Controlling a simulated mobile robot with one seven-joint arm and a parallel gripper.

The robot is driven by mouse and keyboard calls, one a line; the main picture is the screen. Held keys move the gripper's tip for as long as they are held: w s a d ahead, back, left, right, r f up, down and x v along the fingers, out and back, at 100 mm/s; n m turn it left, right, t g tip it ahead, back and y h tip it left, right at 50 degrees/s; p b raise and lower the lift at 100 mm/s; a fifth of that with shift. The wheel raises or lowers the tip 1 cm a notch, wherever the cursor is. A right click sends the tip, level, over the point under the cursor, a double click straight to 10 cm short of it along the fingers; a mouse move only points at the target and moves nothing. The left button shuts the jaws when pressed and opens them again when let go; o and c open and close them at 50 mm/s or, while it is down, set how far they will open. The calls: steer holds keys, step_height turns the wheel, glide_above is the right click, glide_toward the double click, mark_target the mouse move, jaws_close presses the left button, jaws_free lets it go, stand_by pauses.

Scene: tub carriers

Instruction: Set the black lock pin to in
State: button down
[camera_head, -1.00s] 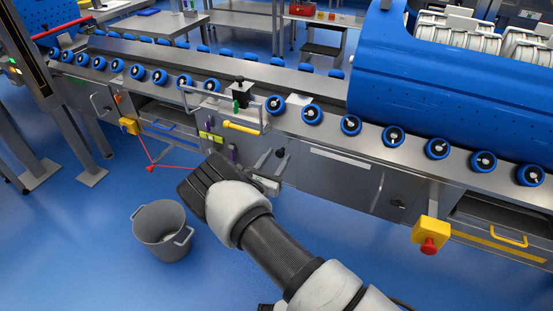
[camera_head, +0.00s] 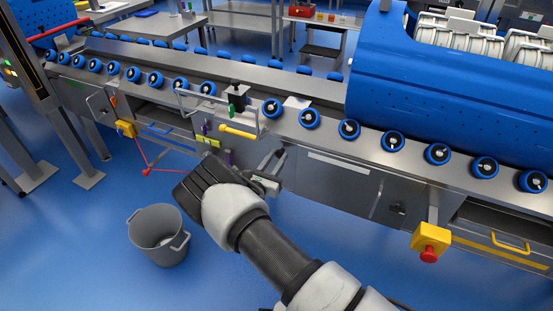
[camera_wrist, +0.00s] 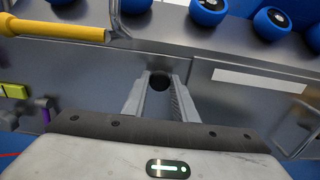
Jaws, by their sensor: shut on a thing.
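The black lock pin (camera_wrist: 159,82) shows in the wrist view as a dark round knob on the grey metal front of the machine. My gripper (camera_wrist: 160,92) has one finger on each side of the knob and is shut on it. In the head view my gripper (camera_head: 274,166) reaches the machine front below the roller rail, right of the yellow handle. The knob is not clear there, and how far the pin stands in or out cannot be told.
A yellow handle (camera_head: 238,132) sticks out to the left of my gripper; it also shows in the wrist view (camera_wrist: 60,29). Purple and yellow-green fittings sit below it. A grey bucket (camera_head: 158,236) stands on the floor. A red-and-yellow stop button (camera_head: 430,241) projects at right.

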steer(key=c, duration=1.4)
jaws_free()
steer(key=shift+w+d, duration=0.1)
steer(key=shift+w, duration=0.1)
steer(key=shift+c, duration=0.2)
steer(key=shift+s, duration=0.15)
steer(key=p+v, duration=0.3)
steer(key=v, duration=1.4)
steer(key=shift+r, duration=0.1)
